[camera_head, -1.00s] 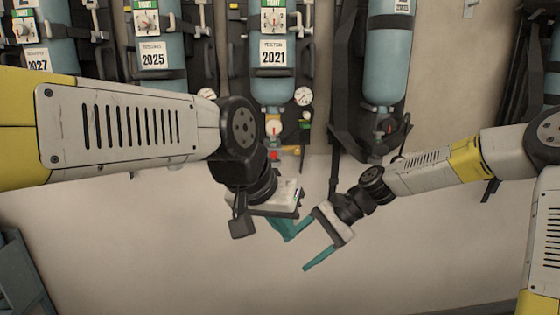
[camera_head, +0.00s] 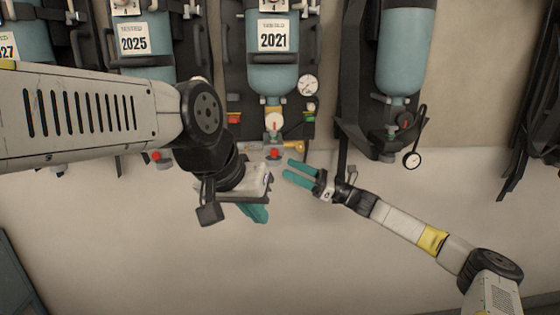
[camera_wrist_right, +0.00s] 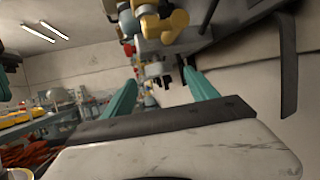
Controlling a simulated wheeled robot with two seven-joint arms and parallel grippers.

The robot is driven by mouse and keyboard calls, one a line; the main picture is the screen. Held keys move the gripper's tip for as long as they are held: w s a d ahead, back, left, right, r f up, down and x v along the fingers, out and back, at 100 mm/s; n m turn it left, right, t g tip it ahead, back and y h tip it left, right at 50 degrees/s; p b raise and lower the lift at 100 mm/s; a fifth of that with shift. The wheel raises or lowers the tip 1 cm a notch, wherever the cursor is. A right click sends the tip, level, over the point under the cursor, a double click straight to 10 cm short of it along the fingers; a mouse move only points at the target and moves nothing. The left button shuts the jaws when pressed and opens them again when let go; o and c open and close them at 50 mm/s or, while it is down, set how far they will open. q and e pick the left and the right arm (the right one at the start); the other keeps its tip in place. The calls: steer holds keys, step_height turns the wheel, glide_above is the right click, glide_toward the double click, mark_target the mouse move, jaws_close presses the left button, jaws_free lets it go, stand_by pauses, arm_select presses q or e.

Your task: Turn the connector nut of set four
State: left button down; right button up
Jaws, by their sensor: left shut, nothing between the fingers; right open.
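Several breathing sets hang on the wall. No readable set number shows, so I cannot tell which is set four. The set labelled 2021 (camera_head: 272,65) has a gauge (camera_head: 274,122) and a red-and-grey connector (camera_head: 275,153) at its lower end. My right gripper (camera_head: 288,168) is open and empty, just below and right of that connector, its teal fingers pointing left. In the right wrist view its fingers (camera_wrist_right: 160,78) stand apart, with yellow and grey valve fittings (camera_wrist_right: 160,22) above and beyond them. My left gripper (camera_head: 256,213) is shut and empty, lower left; its fingers are partly hidden.
The set labelled 2025 (camera_head: 134,40) hangs to the left, partly behind my left arm. Another set (camera_head: 404,50) with a hanging gauge (camera_head: 412,160) is at the right. A yellow fitting (camera_head: 297,147) sits beside the connector.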

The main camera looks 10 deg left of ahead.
mark_target(274, 161)
steer(key=x, duration=0.7)
steer(key=shift+s, duration=0.1)
steer(key=c, duration=1.4)
